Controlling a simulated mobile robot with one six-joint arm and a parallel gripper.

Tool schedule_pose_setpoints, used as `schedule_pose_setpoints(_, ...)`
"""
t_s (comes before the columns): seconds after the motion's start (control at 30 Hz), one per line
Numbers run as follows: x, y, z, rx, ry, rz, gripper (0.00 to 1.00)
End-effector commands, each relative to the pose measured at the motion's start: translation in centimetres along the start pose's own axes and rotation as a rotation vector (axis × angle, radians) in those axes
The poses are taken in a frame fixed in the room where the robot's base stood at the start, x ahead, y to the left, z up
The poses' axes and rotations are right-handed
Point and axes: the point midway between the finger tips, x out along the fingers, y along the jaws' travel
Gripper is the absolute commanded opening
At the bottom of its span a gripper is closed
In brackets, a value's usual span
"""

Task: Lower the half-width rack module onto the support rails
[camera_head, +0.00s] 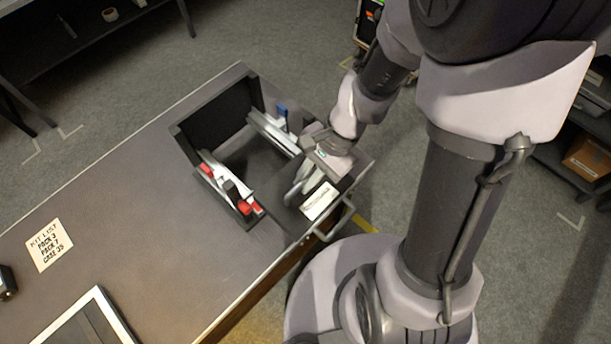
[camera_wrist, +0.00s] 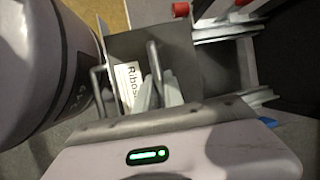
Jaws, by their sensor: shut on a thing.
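The half-width rack module is a dark grey box with a white label; in the head view its top (camera_head: 346,184) is at the right front of the open rack bay. The wrist view shows its grey face (camera_wrist: 125,46), a label reading "Ribos" and two bar handles. My gripper (camera_wrist: 158,92) is shut on the handle nearer the rails. In the head view my gripper (camera_head: 302,182) partly hides the module. The support rails are light metal: one with red parts (camera_head: 228,184) on the left, one with a blue part (camera_head: 272,131) behind. Contact between module and rails is unclear.
The dark bay walls (camera_head: 215,105) rise on the table's far end. A kit list card (camera_head: 49,245) and a framed panel (camera_head: 88,322) lie on the table to the left. The table middle is clear. My own base and column stand close to the table's right edge.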

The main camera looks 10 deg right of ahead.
Motion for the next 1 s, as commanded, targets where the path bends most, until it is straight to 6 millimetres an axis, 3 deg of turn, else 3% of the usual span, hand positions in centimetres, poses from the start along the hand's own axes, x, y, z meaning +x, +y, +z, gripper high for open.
schedule_pose_setpoints(0.33, 3.3, 0.5, -1.4, -0.001, 0.000, 0.000, 0.00)
schedule_pose_setpoints(1.0, 4.0, -6.5, -1.6, -0.001, -0.001, 0.000, 0.00)
